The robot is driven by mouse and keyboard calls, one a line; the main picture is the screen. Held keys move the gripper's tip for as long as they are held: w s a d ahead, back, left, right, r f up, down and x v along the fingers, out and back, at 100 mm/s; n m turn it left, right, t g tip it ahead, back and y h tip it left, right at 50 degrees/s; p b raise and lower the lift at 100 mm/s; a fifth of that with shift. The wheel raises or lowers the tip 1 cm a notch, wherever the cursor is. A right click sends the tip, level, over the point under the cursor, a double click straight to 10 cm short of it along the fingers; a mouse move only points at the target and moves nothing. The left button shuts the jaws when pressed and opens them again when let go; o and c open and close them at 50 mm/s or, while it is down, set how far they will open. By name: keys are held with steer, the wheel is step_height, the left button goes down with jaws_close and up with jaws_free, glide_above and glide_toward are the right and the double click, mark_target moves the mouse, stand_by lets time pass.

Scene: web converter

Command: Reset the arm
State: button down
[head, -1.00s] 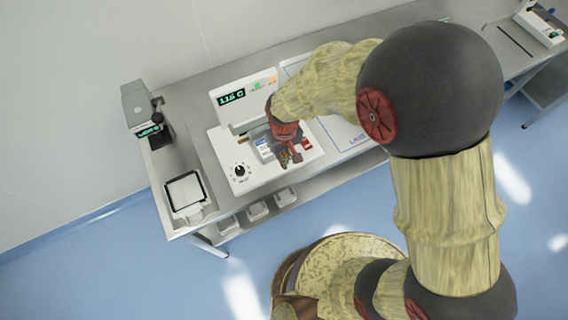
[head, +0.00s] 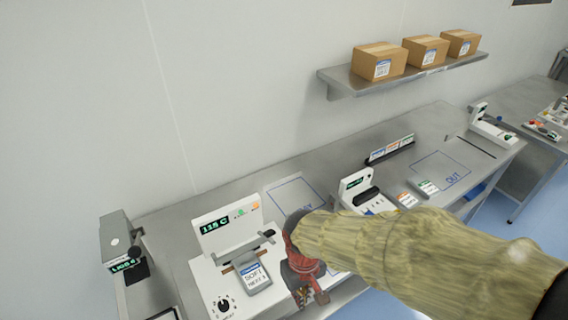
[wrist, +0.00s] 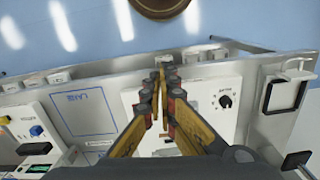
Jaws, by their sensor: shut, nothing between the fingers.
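My arm reaches in from the lower right of the head view. My gripper (head: 312,298) hangs at its end, pointing down beside the white sealing machine (head: 226,224) with the green display. In the wrist view the two fingers of my gripper (wrist: 161,75) come together at their tips with nothing between them. The fingertips sit over the front part of the same machine, left of its black knob (wrist: 225,101). Whether they touch it I cannot tell. The arm hides part of the bench.
A grey pouch (head: 254,277) lies on the machine's front. A grey device (head: 117,236) stands at left, a second white device (head: 358,190) right of the machine. Blue outlines mark the bench (head: 226,180). Boxes (head: 378,62) sit on a wall shelf. Blue floor (wrist: 100,20) is open in front.

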steer(key=s+d+r+m+t+b, duration=0.2)
steer(key=d+r+t+b, duration=0.1)
steer(key=d+b, duration=0.2)
steer(key=s+d+r+m+t+b, duration=0.2)
steer(key=d+b, duration=0.4)
steer(key=d, duration=0.3)
steer(key=shift+d+r+m+t, duration=0.3)
steer(key=shift+r+m+t, duration=0.2)
steer(key=shift+r, duration=0.8)
steer(key=shift+s, duration=0.1)
